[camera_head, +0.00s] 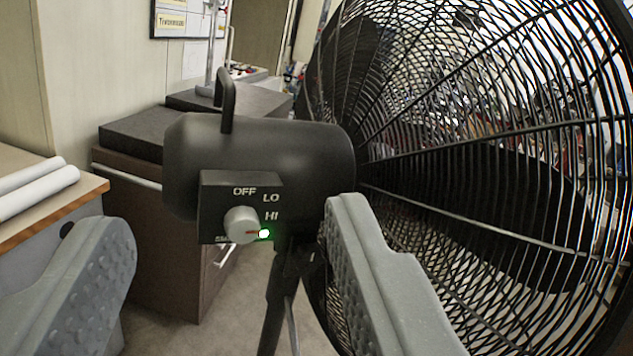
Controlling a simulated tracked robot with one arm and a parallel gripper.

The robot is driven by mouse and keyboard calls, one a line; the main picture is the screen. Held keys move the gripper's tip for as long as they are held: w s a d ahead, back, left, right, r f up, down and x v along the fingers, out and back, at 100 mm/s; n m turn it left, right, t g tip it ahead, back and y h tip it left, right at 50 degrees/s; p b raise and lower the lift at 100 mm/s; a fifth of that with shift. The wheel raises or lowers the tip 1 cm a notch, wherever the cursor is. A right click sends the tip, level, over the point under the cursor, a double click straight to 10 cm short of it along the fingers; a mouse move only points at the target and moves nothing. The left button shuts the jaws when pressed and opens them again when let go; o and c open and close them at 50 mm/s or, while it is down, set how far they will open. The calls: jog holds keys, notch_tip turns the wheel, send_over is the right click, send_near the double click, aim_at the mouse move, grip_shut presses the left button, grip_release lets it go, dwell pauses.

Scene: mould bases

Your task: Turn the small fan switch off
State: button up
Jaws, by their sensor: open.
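The fan switch is a grey round knob (241,224) on a black control box (225,194) marked OFF, LO and HI. Its red pointer faces right, just below HI and away from OFF at the top. A white spot with a green glow (264,233) shows at the pointer's end. The box sits on the black motor housing (300,150) of the fan. My gripper (228,224) is open and empty, one grey finger at the left and one at the right. The knob lies between the fingers in the picture, and I see no contact with it.
The fan's black wire cage (470,190) fills the right side, close to my right finger. A black handle (227,100) rises from the housing. A table with white rolls (40,190) stands at left; drawers (190,270) stand behind.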

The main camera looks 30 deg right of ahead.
jog(key=w+d+f+n+y+p, duration=0.1)
jog(key=w+d+f+y+p, duration=0.15)
jog(key=d+f, duration=0.2)
jog(key=n+y+p, duration=0.1)
jog(key=y+p, duration=0.2)
jog(key=p, duration=0.1)
send_near(246, 233)
jog(key=shift+h, duration=0.25)
jog(key=w, duration=0.5)
jog(key=w+p, duration=0.1)
jog(key=w, duration=0.2)
jog(key=shift+a, duration=0.3)
